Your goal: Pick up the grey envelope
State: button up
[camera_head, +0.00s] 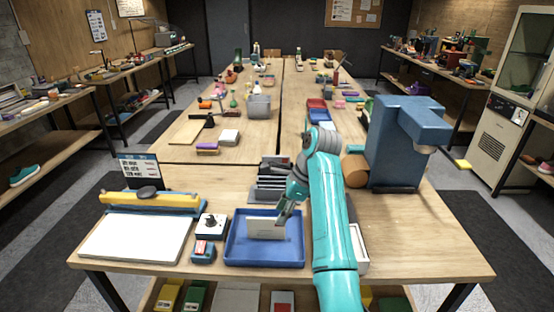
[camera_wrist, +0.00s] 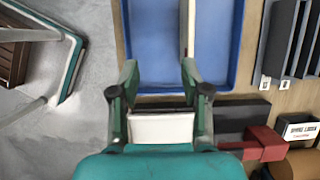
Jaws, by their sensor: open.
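A pale grey-beige flat piece, apparently the grey envelope (camera_head: 265,229), stands on edge in the blue tray (camera_head: 236,256) at the front of the table. In the wrist view it seems to be the thin pale strip (camera_wrist: 188,25), seen nearly edge-on inside the blue tray (camera_wrist: 152,40). My gripper (camera_head: 281,218) is above the tray, close to the envelope's right end in the head view. In the wrist view my gripper (camera_wrist: 160,72) has its fingers spread, with the strip by the right fingertip. I cannot tell whether they touch. Nothing is held between the fingers.
A dark slotted rack (camera_head: 272,186) stands just behind the tray. A tall blue machine (camera_head: 400,140) is to the right. A yellow-and-white trimmer (camera_head: 140,238), a dial box (camera_head: 210,226) and a small red-and-blue box (camera_head: 203,252) stand left of the tray.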

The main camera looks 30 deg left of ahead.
aim_at(285, 160)
jog(key=i+j, duration=1.25)
jog(key=i+l, duration=0.05)
jog(key=i, duration=0.05)
